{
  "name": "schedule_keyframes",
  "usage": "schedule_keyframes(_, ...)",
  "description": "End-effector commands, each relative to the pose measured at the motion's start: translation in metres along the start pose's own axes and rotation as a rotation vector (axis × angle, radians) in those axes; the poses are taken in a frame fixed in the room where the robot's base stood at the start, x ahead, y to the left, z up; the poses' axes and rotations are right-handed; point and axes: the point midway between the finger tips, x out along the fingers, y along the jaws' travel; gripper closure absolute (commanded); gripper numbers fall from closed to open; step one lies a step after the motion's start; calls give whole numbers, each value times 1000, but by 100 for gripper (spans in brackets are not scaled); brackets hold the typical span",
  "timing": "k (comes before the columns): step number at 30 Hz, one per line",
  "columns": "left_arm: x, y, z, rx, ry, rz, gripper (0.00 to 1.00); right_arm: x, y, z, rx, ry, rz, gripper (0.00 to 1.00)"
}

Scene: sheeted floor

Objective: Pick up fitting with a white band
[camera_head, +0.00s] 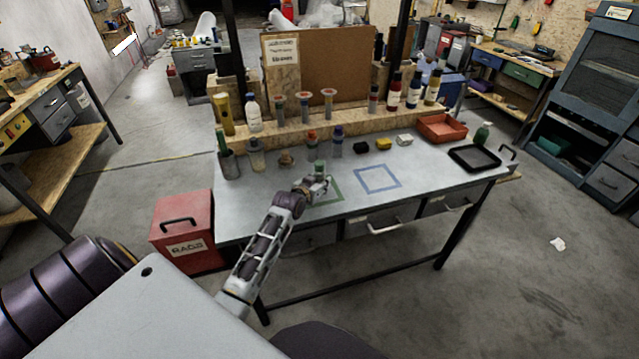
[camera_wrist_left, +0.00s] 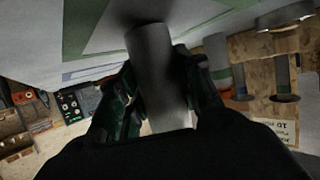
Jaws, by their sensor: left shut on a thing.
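My left gripper (camera_head: 322,183) is over the grey workbench at the green square outline. In the left wrist view, the left gripper (camera_wrist_left: 160,85) is shut on a plain grey cylindrical fitting (camera_wrist_left: 160,70), which lies between its two dark fingers. I cannot make out a white band on it; the fingers and the wrist hide part of it. In the head view a small grey-green piece (camera_head: 319,166) shows just behind the gripper, too small to tell its markings. My right gripper is not in view.
The workbench (camera_head: 430,175) has a green outline (camera_head: 330,201) and a blue square outline (camera_head: 377,179). Behind stand several bottles and fittings, including a blue-topped one (camera_head: 337,142). A red tray (camera_head: 441,128) and black tray (camera_head: 474,158) are at right. A red rags bin (camera_head: 184,228) stands left.

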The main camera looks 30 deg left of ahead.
Motion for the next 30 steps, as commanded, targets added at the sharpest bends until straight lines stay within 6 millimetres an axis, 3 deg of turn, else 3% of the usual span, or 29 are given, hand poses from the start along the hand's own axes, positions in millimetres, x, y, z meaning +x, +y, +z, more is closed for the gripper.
schedule_keyframes(8,-9,0,-24,1,7,-1,96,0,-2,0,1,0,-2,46)
schedule_keyframes(21,-32,0,-81,0,7,0,96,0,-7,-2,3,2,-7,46)
schedule_keyframes(30,-38,0,-93,0,3,0,96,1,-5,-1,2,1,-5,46)
